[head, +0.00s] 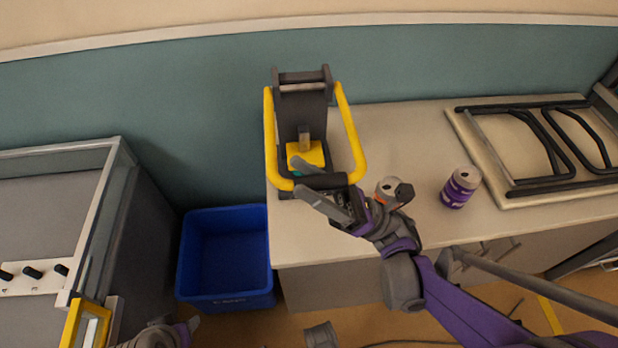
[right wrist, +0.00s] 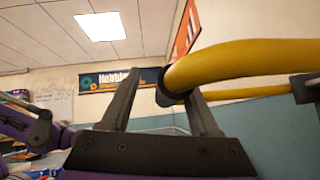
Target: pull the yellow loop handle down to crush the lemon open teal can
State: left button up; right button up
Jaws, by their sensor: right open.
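The can crusher (head: 303,100) stands on the counter against the wall. Its yellow loop handle (head: 354,135) hangs around its front, with a dark grip bar at the bottom. The right wrist view shows the yellow loop (right wrist: 240,62) large and close. My right gripper (head: 302,180) is open at the dark grip bar; the bar's end shows between its fingers in the right wrist view (right wrist: 163,100). I cannot tell whether they touch. A small teal patch (head: 299,164) shows inside the crusher by the yellow block; most of the can is hidden. My left arm is at the bottom left, its jaws unclear.
A purple can (head: 460,187) stands on the counter at right. Another can (head: 389,186) is partly hidden behind my right wrist. A folded black frame on a board (head: 480,165) lies farther right. A blue bin (head: 226,255) stands on the floor left of the counter.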

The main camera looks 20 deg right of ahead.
jog(key=shift+d+f, duration=0.1)
jog(key=b+v, duration=0.2)
jog(key=v, duration=0.8)
jog(key=shift+d+f+b, duration=0.2)
jog(key=shift+b, duration=0.15)
jog(key=shift+s, duration=0.1)
